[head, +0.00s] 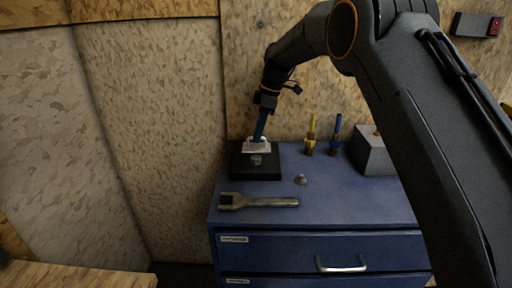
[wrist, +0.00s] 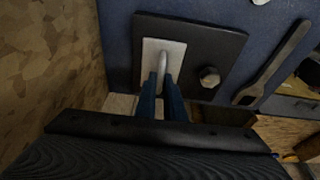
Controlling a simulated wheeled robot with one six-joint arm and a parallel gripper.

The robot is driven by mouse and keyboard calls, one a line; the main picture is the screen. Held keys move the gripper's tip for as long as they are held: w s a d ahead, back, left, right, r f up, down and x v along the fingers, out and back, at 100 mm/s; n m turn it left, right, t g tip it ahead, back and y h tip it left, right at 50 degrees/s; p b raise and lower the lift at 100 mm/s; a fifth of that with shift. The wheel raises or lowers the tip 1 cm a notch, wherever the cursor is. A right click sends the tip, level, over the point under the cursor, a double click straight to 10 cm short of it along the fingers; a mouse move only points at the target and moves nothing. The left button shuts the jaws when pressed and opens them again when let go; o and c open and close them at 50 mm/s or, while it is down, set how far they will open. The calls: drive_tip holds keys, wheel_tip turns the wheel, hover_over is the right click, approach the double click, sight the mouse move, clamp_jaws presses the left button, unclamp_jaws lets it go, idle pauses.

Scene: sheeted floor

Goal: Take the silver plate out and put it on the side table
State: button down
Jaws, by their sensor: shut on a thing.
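The silver plate (head: 263,150) is a pale rectangle at the back of a black block (head: 268,174) on the blue cabinet. It also shows in the wrist view (wrist: 150,48), with a raised handle (wrist: 163,62). My gripper (head: 258,138) reaches down from above, and its blue fingers (wrist: 161,80) are shut on the plate's handle. The plate lies flat at the block; I cannot tell whether it sits in a recess or just clear of it. A light wooden top (head: 75,276), likely the side table, shows at the lower left.
A hex bolt (head: 256,160) stands on the block in front of the plate. A wrench (head: 260,201) lies near the cabinet's front edge, with a small nut (head: 301,180) behind it. Yellow (head: 310,135) and blue (head: 335,135) tools and a grey box (head: 374,154) stand right.

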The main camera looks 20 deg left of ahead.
drive_tip(key=shift+r+p, duration=0.65)
drive_tip(key=shift+r, duration=1.35)
drive_tip(key=shift+r, duration=0.3)
drive_tip(key=shift+r, duration=0.15)
drive_tip(key=shift+r+p, duration=0.95)
drive_tip(key=shift+r, duration=0.9)
